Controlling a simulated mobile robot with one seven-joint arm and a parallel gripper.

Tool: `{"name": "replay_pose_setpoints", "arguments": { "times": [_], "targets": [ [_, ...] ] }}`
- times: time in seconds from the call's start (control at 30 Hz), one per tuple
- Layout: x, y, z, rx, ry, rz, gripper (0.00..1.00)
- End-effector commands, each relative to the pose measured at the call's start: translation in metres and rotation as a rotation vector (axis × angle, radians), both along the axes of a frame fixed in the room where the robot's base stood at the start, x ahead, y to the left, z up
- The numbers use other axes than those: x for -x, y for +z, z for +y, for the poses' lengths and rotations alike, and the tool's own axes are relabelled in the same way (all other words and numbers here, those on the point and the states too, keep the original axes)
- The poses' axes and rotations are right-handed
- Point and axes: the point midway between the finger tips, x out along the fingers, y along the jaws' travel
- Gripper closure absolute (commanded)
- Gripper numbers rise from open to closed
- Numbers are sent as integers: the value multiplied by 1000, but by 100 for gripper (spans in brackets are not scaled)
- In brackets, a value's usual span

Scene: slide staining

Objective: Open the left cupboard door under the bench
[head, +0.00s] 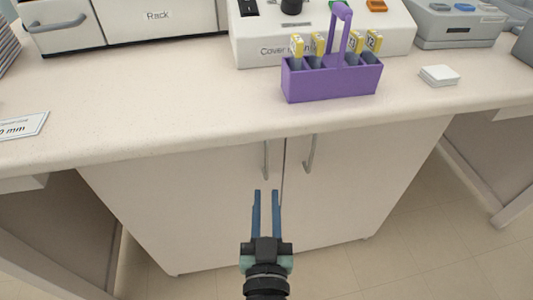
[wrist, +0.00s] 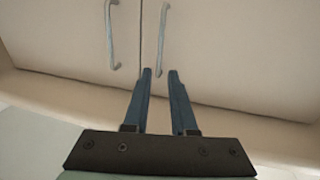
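The left cupboard door (head: 190,200) under the bench is pale and closed. Its grey vertical bar handle (head: 266,160) is near the middle seam, beside the right door's handle (head: 309,153). My gripper (head: 265,192) has two blue fingers, parallel with a gap between them and nothing in it. In the head view the fingertips appear just below the left handle, apart from it. In the wrist view my gripper (wrist: 160,72) points at the doors, its tips close to the end of one handle (wrist: 163,38). How far the tips are from the door is hard to tell.
The right door (head: 350,190) is also closed. The bench top (head: 180,95) overhangs the doors. On it stand a purple rack (head: 330,85) with yellow-labelled slides, a white stack (head: 439,76) and several devices. Tiled floor (head: 410,255) lies in front.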

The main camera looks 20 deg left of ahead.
Motion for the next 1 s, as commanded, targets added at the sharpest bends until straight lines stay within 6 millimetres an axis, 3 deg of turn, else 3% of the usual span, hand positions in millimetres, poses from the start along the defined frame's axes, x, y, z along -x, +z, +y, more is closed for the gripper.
{"name": "replay_pose_setpoints", "arguments": {
  "times": [0.5, 0.7, 1.0],
  "targets": [
    [-83, 5, 34, 1, 1, -3, 75],
    [-100, 2, 42, 1, 0, -1, 75],
    [-104, 1, 44, 1, 1, -1, 75]
  ]
}}
